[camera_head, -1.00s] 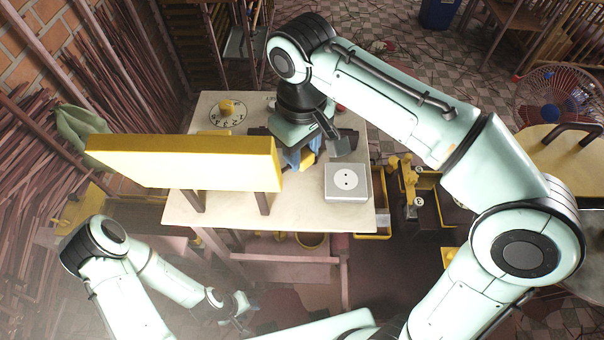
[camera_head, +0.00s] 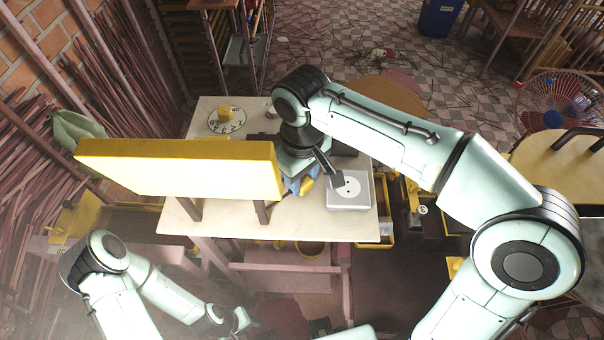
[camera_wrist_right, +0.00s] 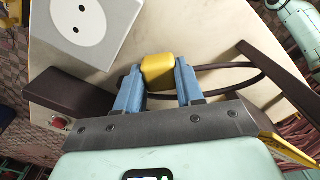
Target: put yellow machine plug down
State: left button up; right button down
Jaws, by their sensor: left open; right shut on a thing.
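The yellow machine plug (camera_wrist_right: 158,72) is between the blue fingers of my right gripper (camera_wrist_right: 158,88), which is shut on it. A dark cable runs from it in a loop to the right in the wrist view. In the head view my right gripper (camera_head: 305,184) is over the table, just left of the white socket box (camera_head: 350,190), and the plug shows partly beneath it. Whether the plug touches the table is unclear. My left gripper (camera_head: 243,320) is open and empty, low at the front left, away from the table.
A yellow panel (camera_head: 180,168) stands on dark legs on the cream table (camera_head: 230,224). A round dial (camera_head: 227,120) with a yellow knob lies behind it. A red button (camera_wrist_right: 58,123) shows in the wrist view. Some tabletop is bare at the front.

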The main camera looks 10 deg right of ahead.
aim_at(302, 180)
pick_arm(q)
jog(key=shift+s+f, duration=0.2)
jog(key=shift+f, duration=0.05)
pick_arm(e)
jog(key=shift+s+f, duration=0.1)
jog(key=shift+f, duration=0.35)
jog(key=c, duration=0.7)
grip_release()
pick_arm(q)
jog(key=shift+w, duration=0.1)
pick_arm(e)
jog(key=shift+r, duration=0.15)
pick_arm(q)
jog(key=w+r+p, duration=0.1)
jog(key=w+r, duration=0.1)
jog(key=w+r+p, duration=0.1)
jog(key=r+p, duration=0.1)
jog(key=shift+w+r, duration=0.35)
pick_arm(e)
notch_tip(302, 180, up, 13)
pick_arm(q)
jog(key=shift+s, duration=0.1)
